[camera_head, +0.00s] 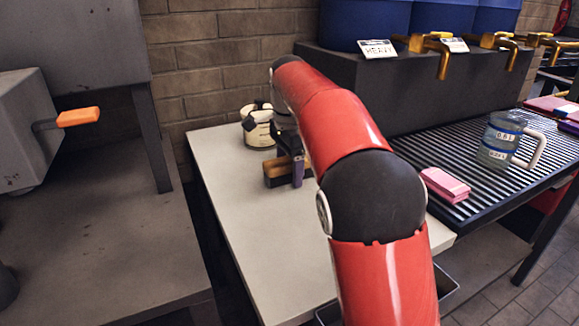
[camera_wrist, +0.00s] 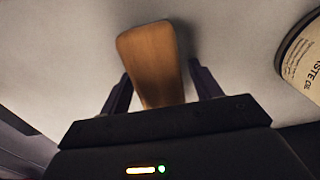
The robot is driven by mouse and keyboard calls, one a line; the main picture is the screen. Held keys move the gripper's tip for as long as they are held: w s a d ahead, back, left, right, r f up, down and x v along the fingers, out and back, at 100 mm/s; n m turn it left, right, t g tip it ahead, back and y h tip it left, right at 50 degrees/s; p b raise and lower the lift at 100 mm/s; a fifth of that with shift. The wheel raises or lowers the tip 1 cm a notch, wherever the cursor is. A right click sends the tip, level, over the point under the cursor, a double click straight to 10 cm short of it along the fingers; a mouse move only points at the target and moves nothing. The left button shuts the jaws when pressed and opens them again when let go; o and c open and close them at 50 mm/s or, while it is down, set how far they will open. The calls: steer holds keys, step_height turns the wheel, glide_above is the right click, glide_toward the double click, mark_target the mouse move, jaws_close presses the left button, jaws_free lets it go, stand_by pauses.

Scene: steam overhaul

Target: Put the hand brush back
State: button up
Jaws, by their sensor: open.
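The hand brush (camera_head: 275,170) lies on the pale worktop, with a wooden body above a dark lower part. In the wrist view its wooden part (camera_wrist: 150,55) points away from my gripper and reaches between the two fingers. My gripper (camera_wrist: 160,82) is open, with one dark finger on each side of the wood. In the head view my gripper (camera_head: 297,174) is down at the brush, and my red arm hides part of it. I cannot tell whether either finger touches the wood.
A cream canister (camera_head: 258,130) stands behind the brush; its label shows in the wrist view (camera_wrist: 304,72). Right are a ribbed drain board (camera_head: 440,150), pink sponge (camera_head: 446,184), jug (camera_head: 500,140) and blue tanks with gold taps (camera_head: 444,55). The worktop's left front is clear.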

mark_target(287, 159)
steer(key=shift+f+b, duration=0.15)
steer(key=shift+b, duration=0.25)
steer(key=r, duration=0.2)
steer(key=r+p, duration=0.1)
steer(key=r, duration=0.2)
steer(key=r+p, duration=0.1)
steer(key=r, duration=0.2)
steer(key=shift+a+r, duration=0.1)
steer(key=shift+a, duration=0.2)
